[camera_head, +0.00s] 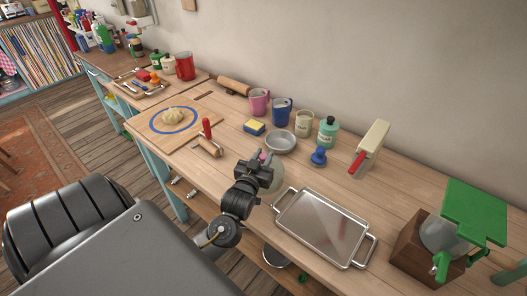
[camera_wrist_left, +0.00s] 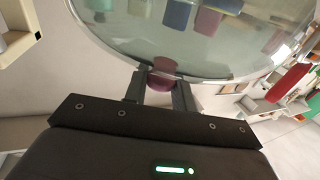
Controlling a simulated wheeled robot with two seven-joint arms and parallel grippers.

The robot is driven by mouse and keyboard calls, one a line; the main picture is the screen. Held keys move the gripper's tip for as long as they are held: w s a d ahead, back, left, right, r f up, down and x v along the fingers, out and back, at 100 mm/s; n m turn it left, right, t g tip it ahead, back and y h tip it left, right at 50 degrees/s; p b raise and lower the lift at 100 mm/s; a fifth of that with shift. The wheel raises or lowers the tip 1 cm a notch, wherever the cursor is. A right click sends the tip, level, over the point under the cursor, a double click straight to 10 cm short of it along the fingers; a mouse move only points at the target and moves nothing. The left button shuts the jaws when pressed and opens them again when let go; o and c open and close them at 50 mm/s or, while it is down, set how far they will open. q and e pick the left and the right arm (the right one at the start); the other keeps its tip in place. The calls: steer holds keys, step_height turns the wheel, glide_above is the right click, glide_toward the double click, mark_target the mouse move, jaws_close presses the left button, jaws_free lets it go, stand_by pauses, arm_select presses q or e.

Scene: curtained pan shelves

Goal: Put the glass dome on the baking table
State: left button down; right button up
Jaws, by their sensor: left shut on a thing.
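My left gripper (camera_head: 262,163) is over the front part of the wooden baking table (camera_head: 215,178), between the round metal bowl and the metal tray. It is shut on the pinkish knob (camera_wrist_left: 163,80) of the glass dome, as the left wrist view shows. The clear dome (camera_wrist_left: 190,45) with its pale rim fills the top of that view. In the head view the dome (camera_head: 275,181) shows only faintly, partly hidden by the gripper. I cannot tell whether its rim touches the tabletop. My right gripper is not in view.
A metal tray (camera_head: 322,228) lies right of the gripper. A metal bowl (camera_head: 280,142) and a blue-knobbed tool (camera_head: 318,157) stand behind it. A red-handled roller (camera_head: 208,143) and a dough board (camera_head: 165,127) are to the left.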

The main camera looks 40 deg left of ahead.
arm_select(q)
steer(key=shift+f, duration=0.3)
steer(key=shift+f, duration=0.2)
stand_by(0.3)
steer(key=c, duration=1.1)
jaws_free()
steer(key=shift+o, duration=0.2)
steer(key=shift+c, duration=0.3)
steer(key=c, duration=0.4)
